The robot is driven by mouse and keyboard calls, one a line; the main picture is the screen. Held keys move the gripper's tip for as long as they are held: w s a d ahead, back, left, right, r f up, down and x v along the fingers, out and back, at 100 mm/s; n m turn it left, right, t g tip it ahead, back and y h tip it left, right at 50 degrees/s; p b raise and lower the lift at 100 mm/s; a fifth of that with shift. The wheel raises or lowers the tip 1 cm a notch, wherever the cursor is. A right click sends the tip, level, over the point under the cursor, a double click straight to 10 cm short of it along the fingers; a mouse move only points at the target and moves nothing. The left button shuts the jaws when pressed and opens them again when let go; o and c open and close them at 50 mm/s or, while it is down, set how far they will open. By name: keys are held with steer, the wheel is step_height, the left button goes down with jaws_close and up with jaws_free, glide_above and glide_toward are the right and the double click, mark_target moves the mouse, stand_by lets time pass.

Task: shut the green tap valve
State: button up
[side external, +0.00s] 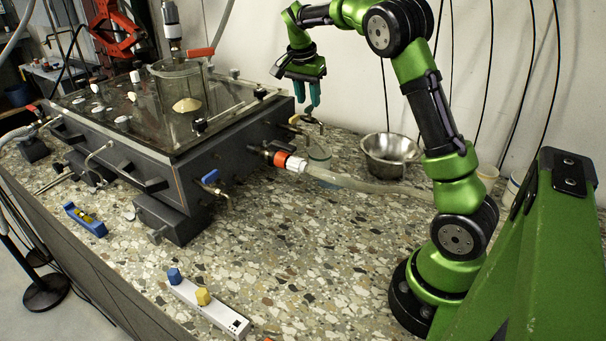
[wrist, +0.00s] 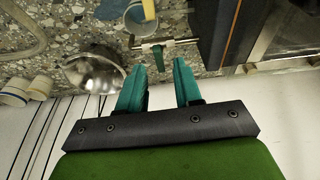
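The green tap valve (wrist: 153,50) shows in the wrist view as a small green handle on a thin metal pipe beside the dark tank (wrist: 212,30). It lies just beyond my fingertips, nearer the left finger's line. In the side view my gripper (side external: 306,103) points down behind the tank's right end, above the small taps there. The green handle is hard to make out in that view. My gripper (wrist: 161,64) has two teal fingers, apart with nothing between them. I cannot tell whether a finger touches the handle.
A tan-handled tap (side external: 294,119) is close by. A red-orange hose valve (side external: 282,158) and a blue tap (side external: 211,176) stick out from the tank. The wall is close behind. The front counter is mostly clear.

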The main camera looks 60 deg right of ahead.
mark_target(308, 107)
steer(key=shift+d+v, duration=0.2)
steer(key=shift+v, duration=0.6)
steer(key=shift+d+v, duration=0.2)
steer(key=shift+v, duration=0.65)
steer(key=shift+d+v, duration=0.2)
steer(key=shift+v, duration=0.6)
steer(key=shift+r, duration=0.1)
steer(key=shift+d, duration=0.1)
steer(key=s+a+f+n+t+y, duration=0.1)
steer(key=s+a+n+t+y, duration=0.1)
steer(key=s+a+n, duration=0.4)
steer(key=s+a+f+n+t+y, duration=0.1)
steer(key=s+a+n+t, duration=0.4)
steer(key=s+a, duration=0.9)
steer(key=a+n+y, duration=0.1)
steer(key=a+n, duration=0.1)
steer(key=a, duration=0.5)
steer(key=shift+a+n+y, duration=0.15)
steer(key=shift+n+y, duration=0.15)
steer(key=shift+y, duration=0.1)
